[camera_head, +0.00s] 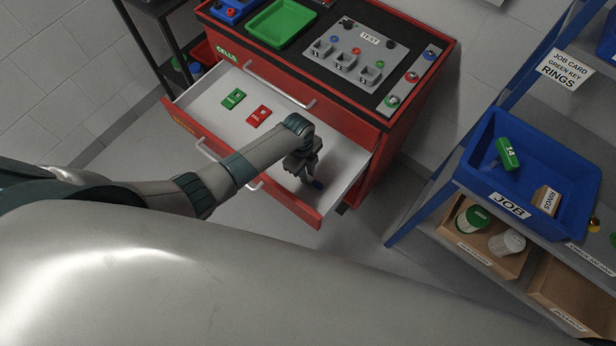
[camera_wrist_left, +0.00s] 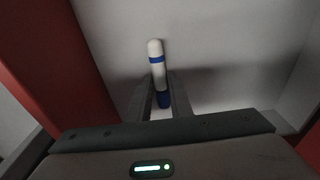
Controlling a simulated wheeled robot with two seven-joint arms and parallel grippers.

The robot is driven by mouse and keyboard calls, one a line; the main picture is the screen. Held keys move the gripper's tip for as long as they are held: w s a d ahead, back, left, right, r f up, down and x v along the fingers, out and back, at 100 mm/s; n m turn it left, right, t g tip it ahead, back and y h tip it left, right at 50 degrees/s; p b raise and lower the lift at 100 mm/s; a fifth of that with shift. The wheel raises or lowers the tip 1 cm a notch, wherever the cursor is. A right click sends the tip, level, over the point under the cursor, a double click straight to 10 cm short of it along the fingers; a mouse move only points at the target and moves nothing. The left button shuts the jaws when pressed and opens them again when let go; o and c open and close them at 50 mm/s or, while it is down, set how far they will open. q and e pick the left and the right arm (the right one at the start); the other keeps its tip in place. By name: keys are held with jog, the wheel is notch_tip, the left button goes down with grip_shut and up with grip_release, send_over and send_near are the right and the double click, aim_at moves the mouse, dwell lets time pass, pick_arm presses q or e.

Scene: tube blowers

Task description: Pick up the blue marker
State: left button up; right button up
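The blue marker (camera_wrist_left: 157,66) has a white body with a blue band and a blue end; it is in the red cabinet's open drawer. In the left wrist view it lies between the two fingers of my left gripper (camera_wrist_left: 161,88), with its white end beyond the fingertips. The fingers are close on both sides of it; I cannot tell whether they touch it. In the head view my left gripper (camera_head: 308,178) reaches down into the front right of the drawer (camera_head: 215,120), and the blue end of the marker (camera_head: 318,184) shows at the fingertips. My right gripper is not in view.
A green card (camera_head: 233,98) and a red card (camera_head: 259,116) lie in the drawer's left part. The drawer walls stand close around the gripper. The cabinet top holds a green tray (camera_head: 281,23) and a test panel (camera_head: 350,52). A shelf with a blue job bin (camera_head: 470,160) stands right.

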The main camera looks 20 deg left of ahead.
pick_arm(q)
grip_shut()
jog(key=shift+r, duration=0.15)
jog(key=shift+r, duration=0.45)
notch_tip(320, 180, up, 3)
jog(key=shift+d+b, duration=0.1)
jog(key=shift+b, duration=0.35)
jog(key=d+r+b, duration=0.2)
jog(key=d+r, duration=0.4)
jog(key=d, duration=0.5)
jog(key=shift+s+d+r+b, duration=0.2)
jog(key=shift+s+r+b, duration=0.1)
jog(key=shift+r, duration=0.1)
